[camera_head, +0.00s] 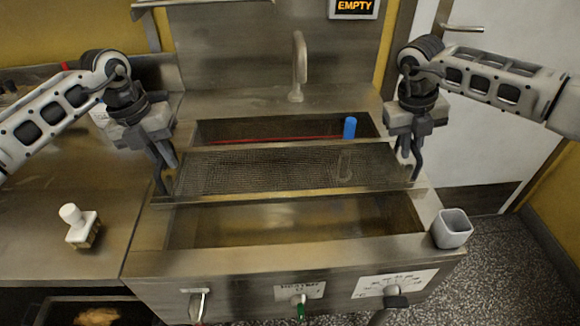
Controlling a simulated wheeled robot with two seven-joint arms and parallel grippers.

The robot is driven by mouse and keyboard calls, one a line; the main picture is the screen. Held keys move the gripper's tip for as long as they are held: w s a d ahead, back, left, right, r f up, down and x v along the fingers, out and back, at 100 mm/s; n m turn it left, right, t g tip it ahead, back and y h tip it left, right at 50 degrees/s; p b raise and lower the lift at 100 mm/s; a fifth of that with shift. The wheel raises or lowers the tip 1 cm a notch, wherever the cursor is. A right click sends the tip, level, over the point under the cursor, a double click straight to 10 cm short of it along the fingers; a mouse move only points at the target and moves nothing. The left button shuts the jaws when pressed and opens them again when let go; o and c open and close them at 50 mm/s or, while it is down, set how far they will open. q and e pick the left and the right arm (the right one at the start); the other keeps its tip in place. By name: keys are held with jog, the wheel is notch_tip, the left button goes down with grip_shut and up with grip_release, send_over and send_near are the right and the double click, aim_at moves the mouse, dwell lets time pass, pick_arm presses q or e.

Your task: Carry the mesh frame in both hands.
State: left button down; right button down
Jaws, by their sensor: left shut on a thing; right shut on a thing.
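The mesh frame (265,173) is a wide, flat metal grid that spans the basin from left to right. It looks about level and lies in view above the basin. My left gripper (165,182) is shut on its left end. My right gripper (413,172) is shut on its right end. The mesh hides part of the basin under it. I cannot tell whether the frame touches the basin rims.
The steel basin (290,245) opens in front of the mesh. A blue cylinder (350,128) stands behind it, with a faucet (299,68) further back. A white square cup (452,229) is at the right front corner. A white-knobbed brush (81,226) sits on the left counter.

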pick_arm(q)
jog(key=shift+r, duration=0.2)
pick_arm(e)
jog(key=shift+w+r, duration=0.1)
jog(key=shift+r, duration=0.15)
